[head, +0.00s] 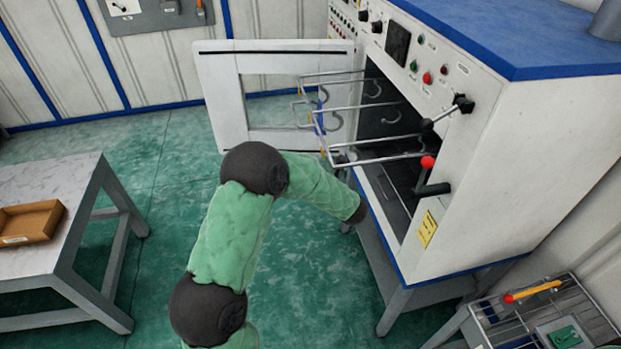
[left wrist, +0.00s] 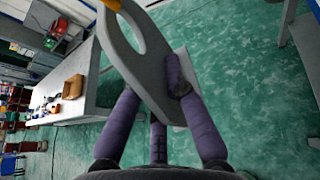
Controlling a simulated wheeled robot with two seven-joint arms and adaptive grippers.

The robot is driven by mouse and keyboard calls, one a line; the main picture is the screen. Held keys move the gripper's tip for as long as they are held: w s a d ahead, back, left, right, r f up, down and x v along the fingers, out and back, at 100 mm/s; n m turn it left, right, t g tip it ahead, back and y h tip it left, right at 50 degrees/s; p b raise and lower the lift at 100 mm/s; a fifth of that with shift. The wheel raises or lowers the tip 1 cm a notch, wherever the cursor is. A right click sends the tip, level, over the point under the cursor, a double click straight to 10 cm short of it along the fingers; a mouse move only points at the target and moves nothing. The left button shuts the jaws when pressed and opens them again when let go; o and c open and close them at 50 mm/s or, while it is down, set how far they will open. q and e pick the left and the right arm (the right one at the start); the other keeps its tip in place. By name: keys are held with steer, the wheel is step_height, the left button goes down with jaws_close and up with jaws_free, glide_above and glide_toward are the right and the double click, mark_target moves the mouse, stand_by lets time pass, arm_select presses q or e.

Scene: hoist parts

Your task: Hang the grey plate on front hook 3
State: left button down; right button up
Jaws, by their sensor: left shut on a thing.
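The grey plate (left wrist: 148,76) fills the middle of the left wrist view, with a large oval opening toward its upper end. My left gripper (left wrist: 160,95) has its purple fingers shut on the plate's lower part. A yellow piece (left wrist: 110,4) shows at the plate's upper edge; I cannot tell whether they touch. In the head view my left arm reaches to the oven front, and its gripper and the plate are hidden. The wire rack (head: 350,108) sticks out of the open oven and carries several curved hooks (head: 335,122). I cannot tell which is front hook 3. My right gripper is not in view.
The oven (head: 470,140) stands at right with its white door (head: 218,95) swung open to the left. A table (head: 40,262) with a cardboard tray (head: 58,212) is at left. Green floor is clear between them.

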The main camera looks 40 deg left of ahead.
arm_select(q)
steer(key=w+d+f+b, duration=0.2)
steer(key=w+d, duration=0.5)
steer(key=w, duration=0.2)
steer(key=shift+d+f, duration=0.15)
steer(key=shift+f, duration=0.05)
stand_by(2.3)
steer(key=shift+n, duration=0.3)
steer(key=shift+s+d, duration=0.15)
steer(key=shift+s, duration=0.05)
stand_by(0.5)
steer(key=shift+f+b, duration=0.45)
steer(key=shift+b, duration=0.15)
stand_by(0.6)
